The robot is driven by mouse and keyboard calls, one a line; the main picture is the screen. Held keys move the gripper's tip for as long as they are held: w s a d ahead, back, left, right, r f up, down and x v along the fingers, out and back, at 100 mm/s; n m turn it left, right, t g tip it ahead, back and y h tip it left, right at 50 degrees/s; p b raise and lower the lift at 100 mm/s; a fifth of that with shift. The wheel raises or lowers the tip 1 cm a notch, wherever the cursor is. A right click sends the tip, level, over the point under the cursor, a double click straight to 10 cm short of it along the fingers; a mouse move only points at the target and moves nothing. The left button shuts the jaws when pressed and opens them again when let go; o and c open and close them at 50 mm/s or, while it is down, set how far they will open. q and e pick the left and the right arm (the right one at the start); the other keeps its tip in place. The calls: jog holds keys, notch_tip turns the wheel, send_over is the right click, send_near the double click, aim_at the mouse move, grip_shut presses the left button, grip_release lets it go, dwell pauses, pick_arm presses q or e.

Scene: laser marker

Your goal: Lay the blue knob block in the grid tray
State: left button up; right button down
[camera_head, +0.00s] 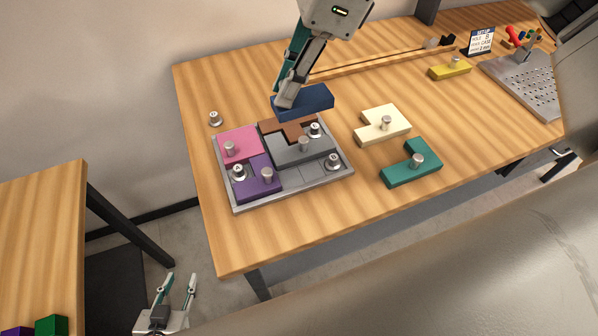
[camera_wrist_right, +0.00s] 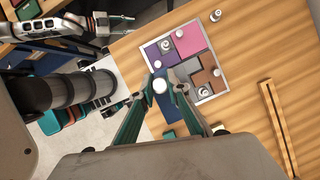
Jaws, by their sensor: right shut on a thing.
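The blue knob block (camera_head: 307,100) is a blue bar in the head view, held above the back edge of the grid tray. My right gripper (camera_head: 284,101) is shut on its knob, which the fingers hide in that view. In the right wrist view the pale round knob sits between the fingertips (camera_wrist_right: 166,86), with the blue block (camera_wrist_right: 170,112) beneath. The grey grid tray (camera_head: 300,182) holds pink, purple, brown and grey blocks, and bare cells show at its front right. My left gripper (camera_head: 178,287) is open and empty, low beside the table.
A cream block (camera_head: 372,124), a teal block (camera_head: 404,172) and a yellow block (camera_head: 450,69) lie right of the tray. Small weights (camera_head: 215,118) stand on and beside the tray. A perforated metal plate (camera_head: 525,85) and a small sign (camera_head: 481,42) are at the right.

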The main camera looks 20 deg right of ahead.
notch_tip(320, 180, down, 20)
jog(key=shift+r+p, duration=0.15)
jog(key=shift+p, duration=0.25)
jog(key=shift+f, duration=0.2)
jog(key=c, duration=2)
grip_release()
jog(key=shift+o, duration=0.2)
jog(key=shift+r, duration=0.1)
jog(key=shift+d+r, duration=0.2)
jog(key=shift+r, duration=0.3)
jog(key=v, duration=1.1)
jog(key=shift+b, duration=0.45)
jog(key=shift+s, duration=0.1)
